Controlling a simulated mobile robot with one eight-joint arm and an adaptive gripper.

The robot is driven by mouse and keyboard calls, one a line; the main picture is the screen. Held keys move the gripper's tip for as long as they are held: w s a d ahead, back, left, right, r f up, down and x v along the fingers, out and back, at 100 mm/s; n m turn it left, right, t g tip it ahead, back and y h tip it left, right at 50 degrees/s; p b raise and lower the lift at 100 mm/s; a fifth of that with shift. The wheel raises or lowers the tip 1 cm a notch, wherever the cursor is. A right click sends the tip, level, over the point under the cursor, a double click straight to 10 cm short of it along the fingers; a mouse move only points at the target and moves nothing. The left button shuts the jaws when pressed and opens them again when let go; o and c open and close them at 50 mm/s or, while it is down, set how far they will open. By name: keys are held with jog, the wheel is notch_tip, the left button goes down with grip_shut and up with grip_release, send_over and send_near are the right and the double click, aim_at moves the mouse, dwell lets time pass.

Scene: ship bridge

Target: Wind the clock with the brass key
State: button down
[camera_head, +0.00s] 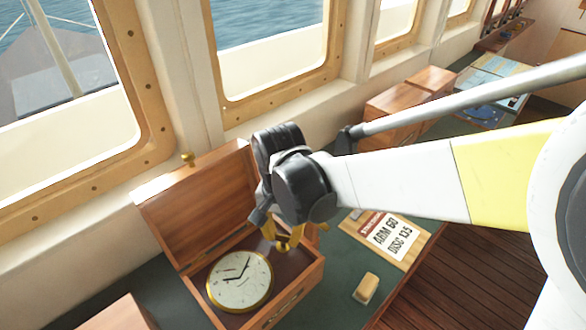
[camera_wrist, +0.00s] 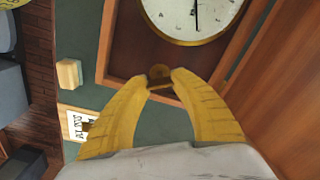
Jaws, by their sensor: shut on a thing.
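The clock (camera_head: 240,281) has a white dial, dark hands and a brass rim. It lies face up in an open wooden box (camera_head: 203,281). In the wrist view, part of its dial (camera_wrist: 196,14) shows at the top. My gripper (camera_head: 288,243) is over the box, to the upper right of the dial. In the wrist view its yellow fingers (camera_wrist: 160,84) are closed on a small brass piece, which looks like the brass key (camera_wrist: 158,72). The key appears apart from the dial. Most of the key is hidden in the head view.
The raised box lid (camera_head: 200,205) stands on the window side. A small tan block (camera_head: 366,288) and a board with a printed card (camera_head: 390,238) lie on the green counter, right of the box. More wooden boxes (camera_head: 397,106) stand farther along, beneath the windows.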

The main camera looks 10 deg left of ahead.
jog(key=n, duration=0.4)
jog(key=shift+n, duration=0.4)
jog(key=n, duration=0.3)
jog(key=shift+n, duration=0.3)
jog(key=n, duration=1.2)
jog(key=shift+n+p, duration=0.3)
jog(key=n, duration=0.3)
jog(key=shift+n, duration=0.4)
jog(key=n, duration=0.3)
jog(key=shift+n, duration=2)
